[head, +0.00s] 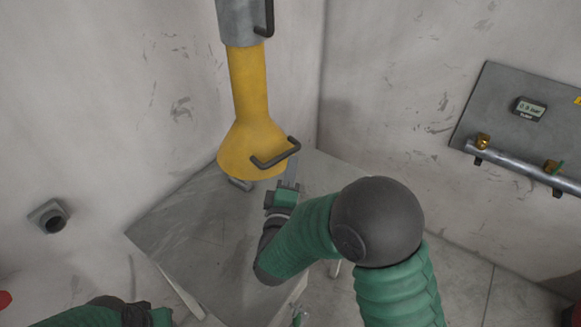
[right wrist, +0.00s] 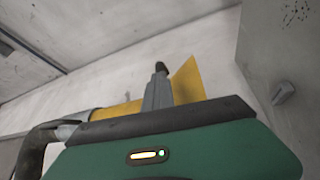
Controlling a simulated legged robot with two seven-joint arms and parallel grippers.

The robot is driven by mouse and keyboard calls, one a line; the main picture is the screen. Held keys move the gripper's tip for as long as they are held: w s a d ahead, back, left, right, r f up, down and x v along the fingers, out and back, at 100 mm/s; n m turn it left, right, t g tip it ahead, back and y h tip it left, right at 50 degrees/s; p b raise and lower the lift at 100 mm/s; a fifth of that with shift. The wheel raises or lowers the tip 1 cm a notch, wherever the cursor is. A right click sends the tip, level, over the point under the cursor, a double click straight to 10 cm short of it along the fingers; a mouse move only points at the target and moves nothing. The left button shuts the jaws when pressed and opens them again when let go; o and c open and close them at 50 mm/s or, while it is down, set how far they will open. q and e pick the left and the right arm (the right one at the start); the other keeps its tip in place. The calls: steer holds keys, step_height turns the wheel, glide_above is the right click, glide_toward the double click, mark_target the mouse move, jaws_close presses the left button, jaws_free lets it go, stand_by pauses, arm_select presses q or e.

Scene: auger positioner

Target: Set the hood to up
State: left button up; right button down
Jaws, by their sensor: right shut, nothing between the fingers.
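The yellow hood (head: 251,117) hangs from a grey pipe (head: 239,20) in the head view, its flared mouth down, low above the grey table. A dark handle (head: 276,155) sticks out from its flared end. My right gripper (head: 289,186) is just below the handle, at the right of the hood's rim; I cannot tell whether it touches. In the right wrist view the shut fingers (right wrist: 159,90) point up, with the yellow hood (right wrist: 188,82) behind them. They hold nothing. My left arm shows only at the lower left of the head view; its gripper is not visible.
The grey table (head: 185,235) stands below the hood, its visible top clear. A second dark handle (head: 267,18) is on the grey pipe. A panel (head: 500,110) with a gauge and metal pipe is on the right wall. A small wall port (head: 48,216) is at the left.

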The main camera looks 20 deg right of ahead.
steer(key=shift+a, duration=0.4)
steer(key=c, duration=2.2)
jaws_free()
steer(key=c, duration=1.4)
jaws_free()
